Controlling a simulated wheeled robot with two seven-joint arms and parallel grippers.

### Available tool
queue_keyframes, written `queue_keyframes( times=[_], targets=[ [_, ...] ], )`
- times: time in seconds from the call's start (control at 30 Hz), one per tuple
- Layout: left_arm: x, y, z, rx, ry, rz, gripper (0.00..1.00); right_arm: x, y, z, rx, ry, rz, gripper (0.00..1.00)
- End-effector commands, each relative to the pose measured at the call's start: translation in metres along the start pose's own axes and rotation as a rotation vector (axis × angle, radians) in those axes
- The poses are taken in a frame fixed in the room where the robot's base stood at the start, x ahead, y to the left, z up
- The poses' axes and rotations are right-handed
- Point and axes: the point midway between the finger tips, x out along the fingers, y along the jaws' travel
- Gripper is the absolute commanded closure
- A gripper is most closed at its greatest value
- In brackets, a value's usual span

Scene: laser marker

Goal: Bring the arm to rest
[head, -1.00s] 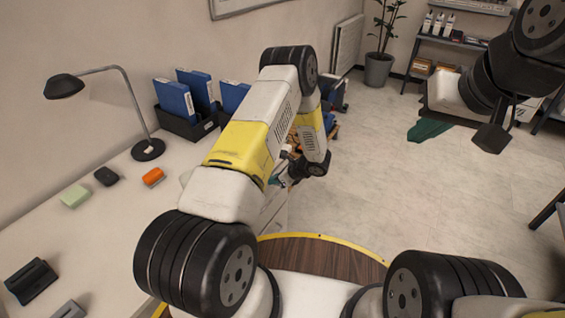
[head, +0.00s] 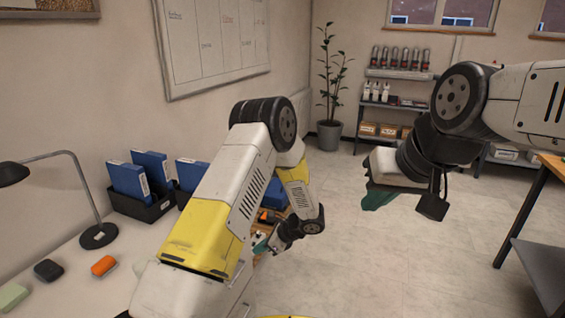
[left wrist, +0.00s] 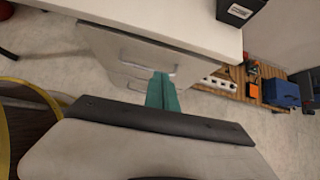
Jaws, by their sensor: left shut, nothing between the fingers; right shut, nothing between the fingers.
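My left gripper (head: 262,244) hangs low beside the desk in the head view, partly hidden by its own arm. Its teal fingers show in the left wrist view (left wrist: 162,92), closed together with nothing between them, in front of a pale drawer unit (left wrist: 125,55). My left arm (head: 235,190) is bent, with its elbow raised and its forearm pointing down. My right gripper (head: 383,196) is at the right in the head view, over open floor. Its teal fingers are shut and empty, partly hidden by the wrist.
The white desk (head: 80,285) at left bears a lamp (head: 98,236), blue binders (head: 128,180) in a black holder, and an orange item (head: 103,266). A shelf (head: 385,103) and plant (head: 329,90) stand at the back. A workbench (head: 535,225) is at right. The middle floor is clear.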

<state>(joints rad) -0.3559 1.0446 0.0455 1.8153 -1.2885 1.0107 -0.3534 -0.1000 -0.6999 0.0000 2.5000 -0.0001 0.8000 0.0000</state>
Motion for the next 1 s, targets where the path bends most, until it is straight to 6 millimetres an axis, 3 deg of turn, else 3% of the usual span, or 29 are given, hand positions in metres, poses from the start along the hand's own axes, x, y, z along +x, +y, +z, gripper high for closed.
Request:
queue_keyframes(
  times=[0.17, 0.3, 0.5, 0.7, 1.0],
  targets=[
    [-0.043, 0.011, 0.067, -0.242, 0.072, 0.048, 1.0, 0.0, 0.0, 0.0, 0.0, 0.0, 0.0, 1.0],
    [-0.082, 0.035, 0.117, -0.473, 0.156, 0.099, 1.0, 0.0, 0.0, 0.0, 0.0, 0.0, 0.0, 1.0],
    [-0.135, 0.078, 0.173, -0.795, 0.292, 0.163, 1.0, 0.0, 0.0, 0.0, 0.0, 0.0, 0.0, 1.0],
    [-0.185, 0.127, 0.212, -1.108, 0.452, 0.217, 1.0, 0.0, 0.0, 0.0, 0.0, 0.0, 0.0, 1.0],
    [-0.254, 0.199, 0.239, -1.544, 0.745, 0.285, 1.0, 0.0, 0.0, 0.0, 0.0, 0.0, 0.0, 1.0]
  ],
)
